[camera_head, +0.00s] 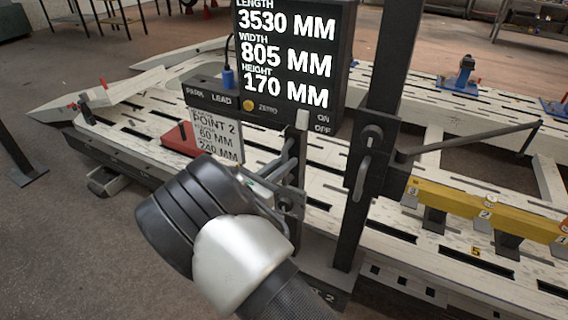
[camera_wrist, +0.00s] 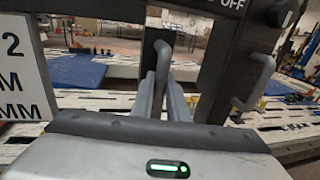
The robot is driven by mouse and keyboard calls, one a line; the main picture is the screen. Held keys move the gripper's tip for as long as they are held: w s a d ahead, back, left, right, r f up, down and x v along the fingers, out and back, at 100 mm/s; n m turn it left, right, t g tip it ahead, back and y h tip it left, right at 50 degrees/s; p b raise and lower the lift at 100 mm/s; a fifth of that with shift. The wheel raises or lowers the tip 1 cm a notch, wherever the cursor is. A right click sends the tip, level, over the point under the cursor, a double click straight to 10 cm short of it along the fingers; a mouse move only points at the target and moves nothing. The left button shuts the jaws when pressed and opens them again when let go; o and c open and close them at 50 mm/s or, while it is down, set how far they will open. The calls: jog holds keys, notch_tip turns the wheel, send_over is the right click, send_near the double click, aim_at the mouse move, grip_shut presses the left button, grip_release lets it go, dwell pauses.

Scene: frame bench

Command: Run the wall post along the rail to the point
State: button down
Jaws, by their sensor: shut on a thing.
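The wall post (camera_head: 385,80) is a dark upright column at the side of the white slotted bench (camera_head: 340,215). A dark block with a grey handle is on it. A display (camera_head: 292,55) beside the post reads length 3530, width 805, height 170 mm. A card (camera_head: 216,135) below reads POINT 2, 60 mm and 240 mm. My gripper (camera_head: 286,190) is left of the post, partly hidden by my wrist. In the wrist view its fingers (camera_wrist: 163,95) are shut on an upright grey handle (camera_wrist: 163,55). The handle's fixing is partly hidden.
A thin dark arm (camera_head: 470,139) reaches right from the post. A red block (camera_head: 180,138) and blue clamps (camera_head: 462,80) are on the bench. Floor (camera_head: 60,240) at left is mostly open.

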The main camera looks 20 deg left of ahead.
jog(key=c, duration=1.7)
grip_release()
jog(key=shift+c, duration=0.2)
jog(key=p+v, duration=0.1)
jog(key=v, duration=1.6)
jog(key=shift+s, duration=0.3)
jog(key=shift+r, duration=0.1)
